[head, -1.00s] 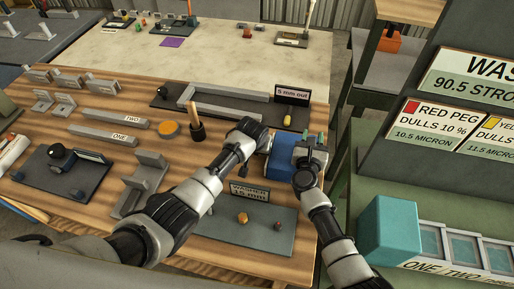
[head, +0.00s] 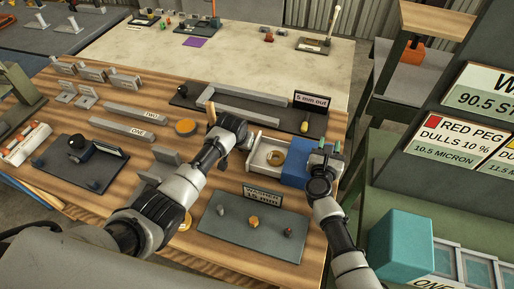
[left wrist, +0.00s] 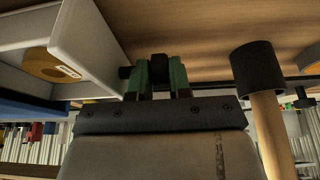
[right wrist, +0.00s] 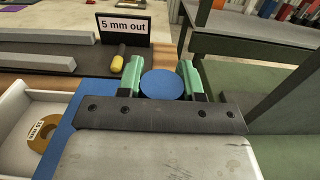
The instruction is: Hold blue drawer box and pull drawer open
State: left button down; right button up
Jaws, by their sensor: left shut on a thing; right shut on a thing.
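The blue drawer box (head: 294,174) stands near the right edge of the wooden table. Its white drawer (head: 253,164) is pulled out to the left, and a brass ring (head: 276,158) lies in it; drawer and ring also show in the right wrist view (right wrist: 12,118). My right gripper (right wrist: 161,78) is shut on a round blue grip (right wrist: 162,86) on top of the box. My left gripper (left wrist: 160,78) is shut on the dark knob (left wrist: 126,72) at the drawer's front; its fingers hide part of the knob.
A wooden-handled tool (head: 211,116) stands close to my left gripper. A dark board with a "5 mm out" sign (head: 312,101) lies behind the box. A grey mat (head: 228,222) with small pieces lies in front. A green bench (head: 375,185) is at right.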

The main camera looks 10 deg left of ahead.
pick_arm(q)
jog(key=shift+a, duration=0.25)
jog(key=c, duration=1)
grip_release()
jog(key=shift+c, duration=0.2)
jog(key=shift+r, duration=0.1)
jog(key=v, duration=1.1)
jog(key=shift+s+r, duration=0.25)
jog(key=shift+r, duration=0.05)
pick_arm(e)
jog(key=o, duration=1.1)
